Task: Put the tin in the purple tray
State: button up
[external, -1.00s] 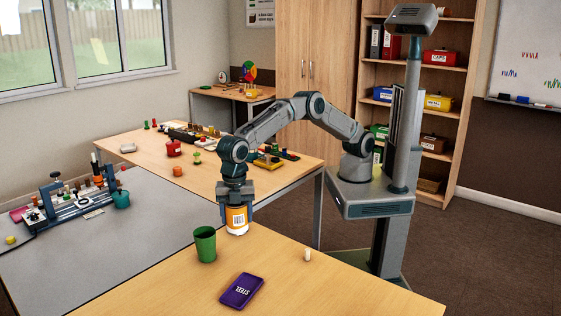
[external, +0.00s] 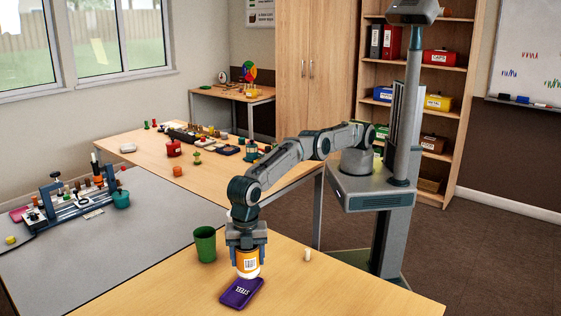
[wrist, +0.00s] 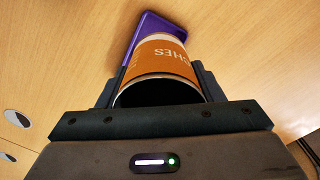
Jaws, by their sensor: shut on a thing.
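The tin (external: 247,263) is orange and white with a barcode label. My gripper (external: 246,246) is shut on it and holds it upright at the back edge of the purple tray. The purple tray (external: 241,293) is small, flat and marked "STEEL", and lies on the near wooden table. In the wrist view the tin (wrist: 160,66) sits between the fingers of my gripper (wrist: 158,92) and covers much of the purple tray (wrist: 150,25). I cannot tell whether the tin touches the tray.
A green cup (external: 205,244) stands on the near table just left of my gripper. A small pale peg (external: 307,255) stands to the right. The wooden table (external: 350,293) is clear at the front right. A grey table (external: 130,250) with a blue rack (external: 80,203) is at the left.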

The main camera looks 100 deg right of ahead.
aim_at(248, 268)
notch_tip(248, 268, down, 4)
jog(key=shift+r+p, duration=0.1)
jog(key=shift+p, duration=0.3)
jog(key=shift+f+b, duration=0.4)
jog(key=o, duration=1)
jog(key=shift+r, duration=0.1)
jog(key=shift+c, duration=0.2)
jog(key=shift+r, duration=0.1)
notch_tip(248, 268, up, 12)
jog(key=p, duration=0.3)
jog(key=shift+r, duration=0.15)
